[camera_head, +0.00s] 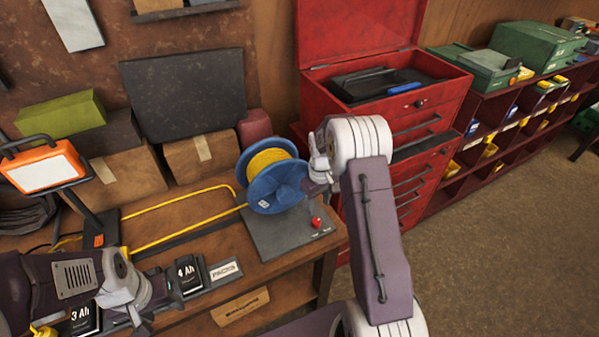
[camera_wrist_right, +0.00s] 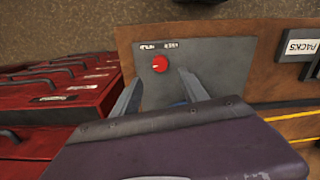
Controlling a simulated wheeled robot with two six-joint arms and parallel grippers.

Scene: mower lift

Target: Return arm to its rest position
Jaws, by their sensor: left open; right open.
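My right arm reaches up in the middle of the head view, with its purple forearm in front of the red tool cabinet. My right gripper (camera_head: 319,168) is beside the blue reel with yellow cord (camera_head: 272,186), above a grey plate (camera_head: 282,238) with a red knob (camera_head: 316,222). The right wrist view shows its two fingers (camera_wrist_right: 160,92) apart with nothing between them; the plate and knob (camera_wrist_right: 160,64) lie beyond. My left gripper (camera_head: 162,303) is low at the left over the bench, open, close to the 4 Ah battery pack (camera_head: 188,275). Its fingertips are hard to make out.
The red tool cabinet (camera_head: 412,122) stands right of the bench (camera_head: 180,220). An orange work lamp (camera_head: 42,168), cardboard boxes (camera_head: 127,182) and a dark panel (camera_head: 185,95) fill the back left. A red shelf (camera_head: 505,140) runs along the right wall. The floor (camera_head: 500,240) at the right is clear.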

